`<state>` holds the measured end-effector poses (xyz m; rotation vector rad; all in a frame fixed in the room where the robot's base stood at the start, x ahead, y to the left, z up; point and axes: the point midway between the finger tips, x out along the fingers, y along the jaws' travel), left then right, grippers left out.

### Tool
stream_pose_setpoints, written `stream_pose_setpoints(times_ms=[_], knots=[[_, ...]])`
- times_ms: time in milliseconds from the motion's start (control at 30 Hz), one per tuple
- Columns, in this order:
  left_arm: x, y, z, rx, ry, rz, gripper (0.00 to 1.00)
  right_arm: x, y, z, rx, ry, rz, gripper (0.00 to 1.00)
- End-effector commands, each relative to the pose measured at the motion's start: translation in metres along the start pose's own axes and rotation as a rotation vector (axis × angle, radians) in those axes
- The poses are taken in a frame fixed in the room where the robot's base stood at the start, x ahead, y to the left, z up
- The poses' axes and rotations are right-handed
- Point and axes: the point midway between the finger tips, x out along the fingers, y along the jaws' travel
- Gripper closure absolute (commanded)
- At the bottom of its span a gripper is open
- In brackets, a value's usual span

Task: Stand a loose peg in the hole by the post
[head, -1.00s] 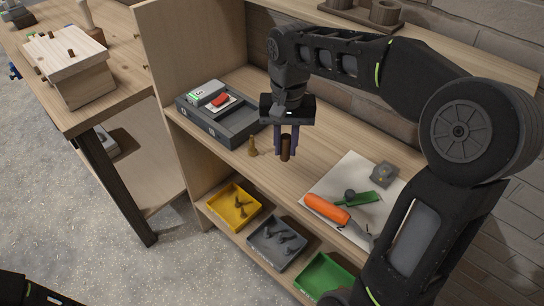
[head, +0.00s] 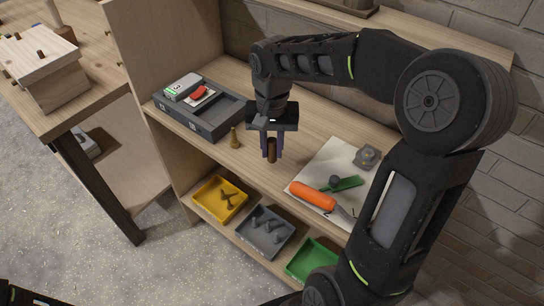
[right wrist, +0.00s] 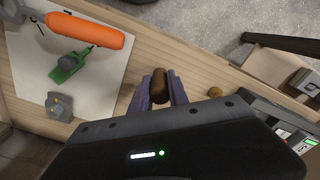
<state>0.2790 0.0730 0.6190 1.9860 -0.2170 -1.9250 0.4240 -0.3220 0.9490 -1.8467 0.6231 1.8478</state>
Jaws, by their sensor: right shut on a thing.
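My right gripper (head: 272,153) is shut on a dark brown peg (head: 272,156) above the wooden shelf board. The peg hangs upright between the fingertips; I cannot tell its exact height over the board. In the right wrist view the brown peg (right wrist: 160,84) sits between the two purple-grey fingers. On the bench at upper left stands a pale wooden box (head: 50,85) with small brown pegs in its top. Behind it a thin post (head: 54,13) rises from a round brown base, cut by the top edge. No empty hole is clear to me. My left gripper is not in view.
A small brass-coloured piece (head: 234,138) stands left of the peg. A grey tray (head: 205,119) lies behind it. A white sheet (head: 325,160) with an orange-handled tool (head: 313,196) lies to the right. Yellow (head: 219,198), grey (head: 265,232) and green (head: 311,260) bins sit on the lower shelf.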

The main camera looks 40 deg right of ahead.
Motion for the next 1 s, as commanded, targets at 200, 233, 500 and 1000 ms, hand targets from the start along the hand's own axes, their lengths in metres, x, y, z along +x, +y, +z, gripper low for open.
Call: stream_pose_setpoints(times_ms=[200,233,500,1000], knots=[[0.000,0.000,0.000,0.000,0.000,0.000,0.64,0.001,0.000,0.000,0.000,0.000,0.000,1.00],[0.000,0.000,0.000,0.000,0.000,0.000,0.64,0.002,0.000,0.000,0.000,-0.001,0.001,1.00],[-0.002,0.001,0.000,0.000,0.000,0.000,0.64,0.034,0.000,0.001,-0.001,-0.002,0.001,1.00],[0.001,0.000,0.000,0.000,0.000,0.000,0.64,0.040,0.000,0.000,-0.001,0.000,0.000,0.74]])
